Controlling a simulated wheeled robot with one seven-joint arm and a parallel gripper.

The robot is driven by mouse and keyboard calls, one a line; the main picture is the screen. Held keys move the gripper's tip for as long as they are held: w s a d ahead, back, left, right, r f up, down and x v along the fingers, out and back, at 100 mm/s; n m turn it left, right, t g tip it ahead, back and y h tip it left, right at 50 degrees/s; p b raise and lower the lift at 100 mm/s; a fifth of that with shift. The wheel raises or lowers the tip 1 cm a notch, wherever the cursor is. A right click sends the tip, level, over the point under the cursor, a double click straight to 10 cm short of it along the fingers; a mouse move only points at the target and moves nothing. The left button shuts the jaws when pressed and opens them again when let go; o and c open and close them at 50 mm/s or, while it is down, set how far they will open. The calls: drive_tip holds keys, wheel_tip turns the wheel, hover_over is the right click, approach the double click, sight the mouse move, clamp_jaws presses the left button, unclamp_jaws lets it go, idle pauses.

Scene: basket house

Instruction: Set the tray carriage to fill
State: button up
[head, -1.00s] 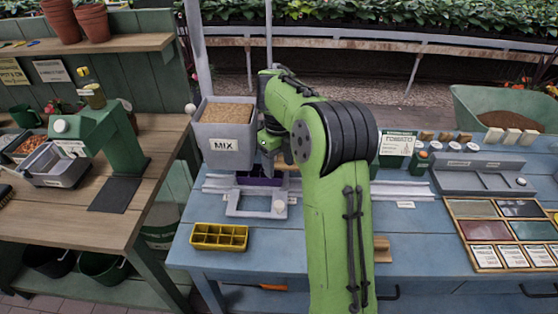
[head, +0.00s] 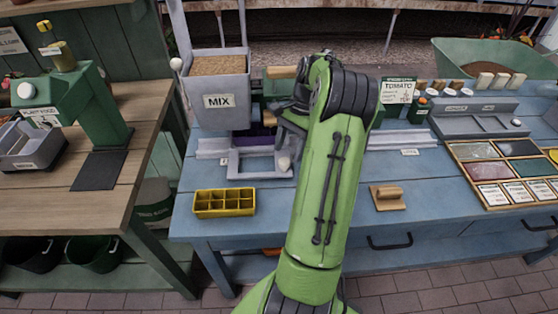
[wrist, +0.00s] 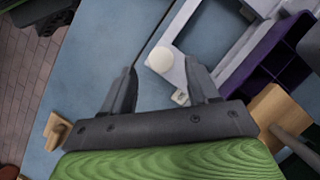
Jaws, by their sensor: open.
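The tray carriage (head: 234,170) is a pale grey open frame at the front of a grey rail, below the hopper marked MIX (head: 218,88). Its round whitish knob (head: 284,162) is at its right side. A purple tray (head: 252,141) shows behind the frame, partly hidden by my arm. In the wrist view the purple compartmented tray (wrist: 262,75) lies right of the knob (wrist: 163,59). My gripper (wrist: 161,68) is open and empty. The knob appears between its fingertips in that view; I cannot tell the height gap. In the head view my arm partly hides the gripper.
A yellow seed tray (head: 224,203) lies at the front left of the blue table. A wooden block with a handle (head: 388,197) is right of my arm. The rail (head: 405,139) runs right, with a small label (head: 410,152) before it. A wooden bench with a green dispenser (head: 95,105) stands left.

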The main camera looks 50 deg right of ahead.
sight(285, 160)
drive_tip(key=b+x, duration=0.1)
drive_tip(key=x, duration=0.2)
drive_tip(key=shift+w+a+f, duration=0.1)
drive_tip(key=shift+f, duration=0.15)
drive_tip(key=shift+c, duration=0.4)
clamp_jaws()
